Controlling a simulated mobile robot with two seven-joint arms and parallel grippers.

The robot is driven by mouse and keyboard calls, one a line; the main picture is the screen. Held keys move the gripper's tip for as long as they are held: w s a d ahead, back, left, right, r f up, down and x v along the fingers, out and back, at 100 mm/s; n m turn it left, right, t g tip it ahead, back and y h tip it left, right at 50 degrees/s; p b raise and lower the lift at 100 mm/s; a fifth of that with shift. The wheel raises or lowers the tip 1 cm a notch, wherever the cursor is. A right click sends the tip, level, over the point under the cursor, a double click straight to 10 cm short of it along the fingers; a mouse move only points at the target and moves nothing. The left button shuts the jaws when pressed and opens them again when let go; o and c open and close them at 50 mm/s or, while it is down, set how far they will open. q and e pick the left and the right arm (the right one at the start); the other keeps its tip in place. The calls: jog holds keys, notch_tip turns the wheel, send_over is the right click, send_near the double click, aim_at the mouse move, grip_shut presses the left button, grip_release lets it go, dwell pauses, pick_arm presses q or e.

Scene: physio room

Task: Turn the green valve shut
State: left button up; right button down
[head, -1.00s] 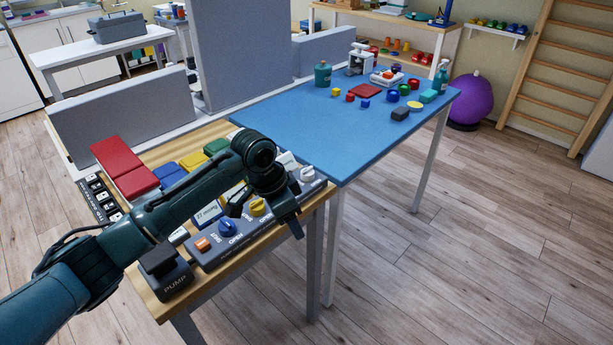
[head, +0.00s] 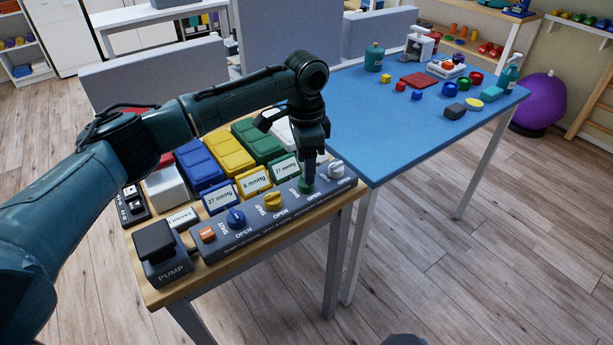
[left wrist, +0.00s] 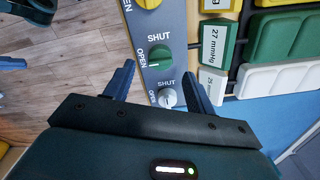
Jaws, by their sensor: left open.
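The green valve (head: 306,188) is a small round knob on the grey valve panel (head: 262,240), between the yellow valve (head: 272,199) and the white valve (head: 336,170). My left gripper (head: 308,178) points down over it in the head view and partly hides it. In the left wrist view the green valve (left wrist: 160,58) lies just beyond the fingertips, with SHUT and OPEN printed beside it. My left gripper (left wrist: 158,85) is open there, its fingers apart, with the white valve (left wrist: 168,97) showing between them. I cannot tell whether it touches anything. My right gripper is not in view.
A black PUMP box (head: 158,253) stands at the table's left front corner. Pressure displays and coloured cuffs (head: 198,164) lie behind. The blue table (head: 390,130) adjoins on the right.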

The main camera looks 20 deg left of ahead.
pick_arm(q)
jog(key=shift+f, duration=2.35)
jog(key=c, duration=1)
jog(key=shift+o, duration=0.2)
jog(key=shift+r, duration=0.1)
